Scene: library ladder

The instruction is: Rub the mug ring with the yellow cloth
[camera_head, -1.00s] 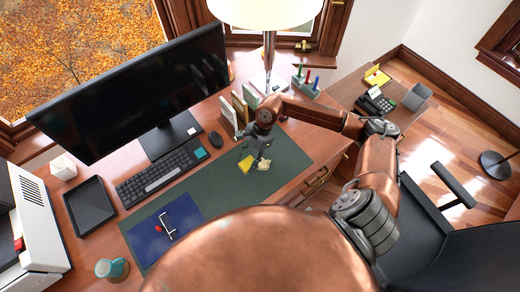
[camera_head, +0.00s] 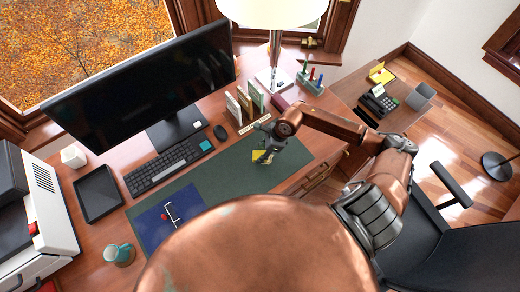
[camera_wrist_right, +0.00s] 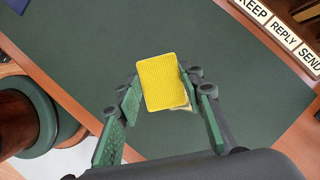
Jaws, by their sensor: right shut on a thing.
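The yellow cloth (camera_head: 260,157) is over the green desk mat (camera_head: 215,186), near the mat's right end. In the right wrist view the cloth (camera_wrist_right: 163,80) is a flat, textured yellow rectangle between the fingers. My right gripper (camera_head: 266,158) is shut on the cloth, and the fingers (camera_wrist_right: 167,92) stand on either side of it. A small pale piece (camera_wrist_right: 186,107) shows under the cloth's lower edge. I cannot tell whether the cloth touches the mat. No mug ring is visible; the cloth and gripper hide part of the mat. My left gripper is not in view.
File holders with labels (camera_head: 245,104) stand just behind the right gripper. The mat's middle is clear.

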